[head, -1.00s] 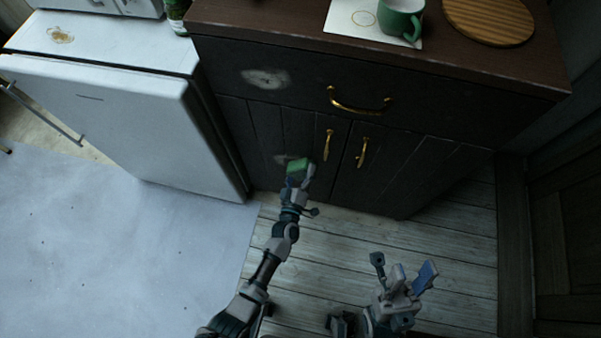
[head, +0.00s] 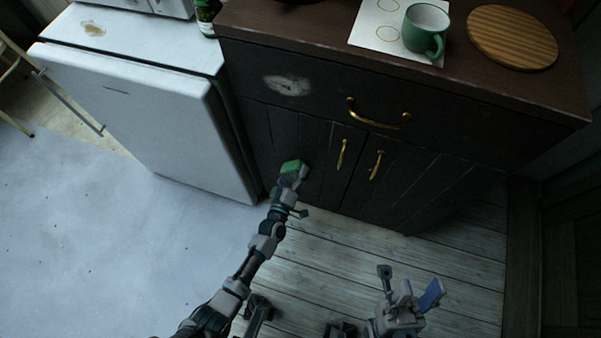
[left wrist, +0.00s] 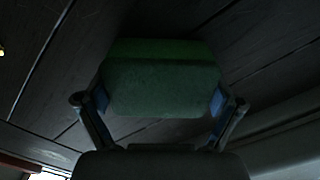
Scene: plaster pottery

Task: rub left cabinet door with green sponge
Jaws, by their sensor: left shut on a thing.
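The green sponge (head: 291,167) is in my left gripper (head: 291,179), at the lower part of the left cabinet door (head: 318,150). In the left wrist view the sponge (left wrist: 160,80) sits between both fingers, in front of dark door planks. I cannot tell whether it touches the door. The door is dark with a vertical brass handle (head: 341,154). A pale smudge (head: 287,85) is on the drawer front above the doors. My right gripper (head: 408,287) is open and empty, low over the floor, away from the cabinet.
A white fridge (head: 160,130) stands close to the cabinet's left side. On the countertop (head: 310,25) are a green mug (head: 424,30), a paper sheet (head: 376,28) and a round wooden board (head: 512,38). The plank floor (head: 330,255) in front is clear.

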